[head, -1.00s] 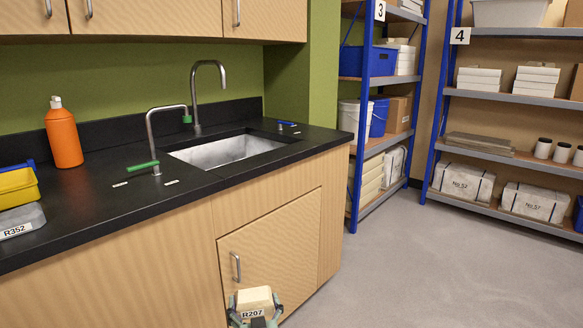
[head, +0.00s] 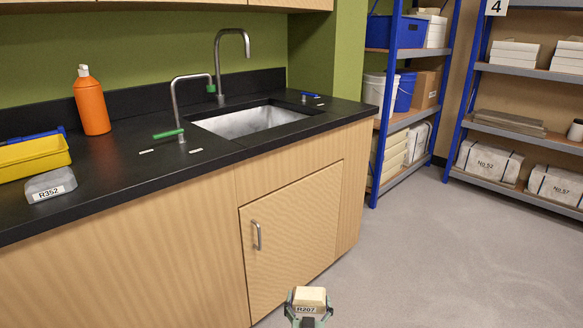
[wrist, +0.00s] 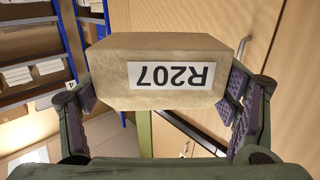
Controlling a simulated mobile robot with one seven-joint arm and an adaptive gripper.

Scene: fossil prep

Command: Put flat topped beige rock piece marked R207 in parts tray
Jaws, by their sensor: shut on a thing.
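The beige rock piece marked R207 (head: 310,296) has a flat top and shows at the bottom of the head view, in front of the sink cabinet. My gripper (head: 308,306) is shut on it, one finger on each side, and holds it up in the air. In the wrist view the rock piece (wrist: 165,88) fills the middle, its white R207 label upside down, between the pads of my gripper (wrist: 160,100). The yellow bin (head: 35,158) stands at the left on the black counter.
A grey piece marked R352 (head: 50,185) lies on the counter (head: 120,178) by the yellow bin. An orange bottle (head: 92,103), green-handled tap (head: 168,135) and sink (head: 250,121) stand further along. Blue-framed shelves (head: 385,120) are at the right. The grey floor (head: 420,260) is clear.

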